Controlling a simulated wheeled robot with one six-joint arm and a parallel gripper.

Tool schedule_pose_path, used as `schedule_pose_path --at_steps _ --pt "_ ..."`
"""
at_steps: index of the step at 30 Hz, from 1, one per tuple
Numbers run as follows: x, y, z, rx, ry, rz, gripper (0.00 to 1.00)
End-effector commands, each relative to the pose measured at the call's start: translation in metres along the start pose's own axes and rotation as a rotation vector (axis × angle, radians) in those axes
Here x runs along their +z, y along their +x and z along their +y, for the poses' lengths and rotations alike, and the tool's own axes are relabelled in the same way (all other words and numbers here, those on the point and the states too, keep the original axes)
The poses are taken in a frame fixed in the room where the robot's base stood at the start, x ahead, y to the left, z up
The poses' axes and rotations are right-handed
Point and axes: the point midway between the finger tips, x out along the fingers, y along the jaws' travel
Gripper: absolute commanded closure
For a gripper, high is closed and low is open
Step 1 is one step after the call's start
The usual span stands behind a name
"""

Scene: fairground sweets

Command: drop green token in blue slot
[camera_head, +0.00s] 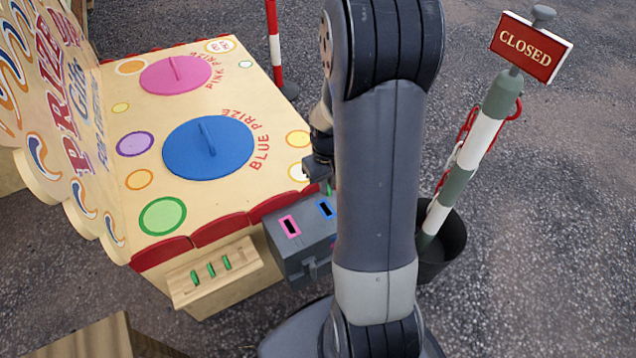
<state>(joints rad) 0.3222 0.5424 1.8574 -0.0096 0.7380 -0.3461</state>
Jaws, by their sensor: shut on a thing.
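A grey coin box (294,256) is fixed at the front right corner of the stall. Its top has a pink-rimmed slot (290,226) on the left and a blue-rimmed slot (326,209) on the right. My gripper (324,180) is shut on a green token (329,189), of which only a small part shows. It appears close above the blue slot; my arm hides part of this area, and I cannot tell the exact gap or alignment. Three green tokens (211,270) stand in a wooden rack (247,262) on the stall's front.
The stall top (185,98) carries a pink lid (175,73) and a blue lid (208,147). A striped post (485,128) with a CLOSED sign (531,46) leans in a black bucket (441,251) right of my arm. Open asphalt lies further right.

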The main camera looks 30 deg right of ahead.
Motion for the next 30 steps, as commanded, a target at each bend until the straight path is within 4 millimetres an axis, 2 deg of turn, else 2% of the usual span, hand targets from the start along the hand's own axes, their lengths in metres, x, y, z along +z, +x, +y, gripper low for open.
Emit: schedule_pose_path --at_steps 21,30 --pt "0.000 0.061 -0.001 0.000 0.001 -0.001 1.00" --pt "0.000 0.066 -0.001 0.000 0.001 0.000 1.00"
